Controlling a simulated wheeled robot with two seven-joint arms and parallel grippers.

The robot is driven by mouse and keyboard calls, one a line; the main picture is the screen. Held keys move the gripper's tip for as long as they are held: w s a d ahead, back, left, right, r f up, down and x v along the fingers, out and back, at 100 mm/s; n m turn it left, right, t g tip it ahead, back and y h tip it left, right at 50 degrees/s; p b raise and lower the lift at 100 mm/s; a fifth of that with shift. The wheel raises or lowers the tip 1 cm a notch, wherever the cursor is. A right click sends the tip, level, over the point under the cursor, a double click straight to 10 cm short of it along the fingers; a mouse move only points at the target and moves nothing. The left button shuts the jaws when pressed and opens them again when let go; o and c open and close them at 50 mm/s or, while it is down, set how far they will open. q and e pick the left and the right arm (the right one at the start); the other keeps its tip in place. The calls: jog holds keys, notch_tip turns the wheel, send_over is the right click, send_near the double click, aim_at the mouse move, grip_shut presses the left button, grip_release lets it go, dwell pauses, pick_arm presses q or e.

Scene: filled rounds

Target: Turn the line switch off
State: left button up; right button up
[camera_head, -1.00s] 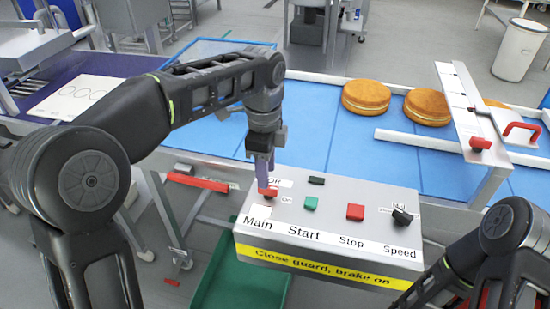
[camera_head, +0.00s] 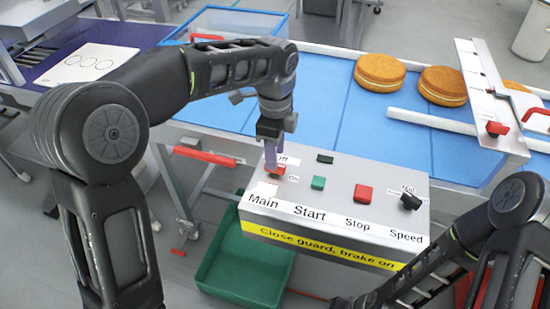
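The control panel (camera_head: 335,195) is a light grey box with a yellow strip reading "Close guard, brake on". Its red main switch (camera_head: 276,173) sits at the left, above the word "Main", with small Off and On labels beside it. My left gripper (camera_head: 274,165) points down with its purple fingertips at this switch, hiding part of it. The fingers overlap in this view, so their gap does not show, and the switch's exact setting is unclear. My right arm reaches in at the lower right; its fingers do not show.
The panel also has a green Start button (camera_head: 318,183), a red Stop button (camera_head: 363,193) and a black Speed knob (camera_head: 410,202). Behind it, a blue conveyor (camera_head: 320,100) carries filled rounds (camera_head: 380,73) near a guard plate (camera_head: 490,100). A green bin (camera_head: 240,262) stands below.

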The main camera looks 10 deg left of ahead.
pick_arm(q)
jog(key=shift+f, duration=1.5)
jog(key=shift+c, duration=0.4)
grip_shut()
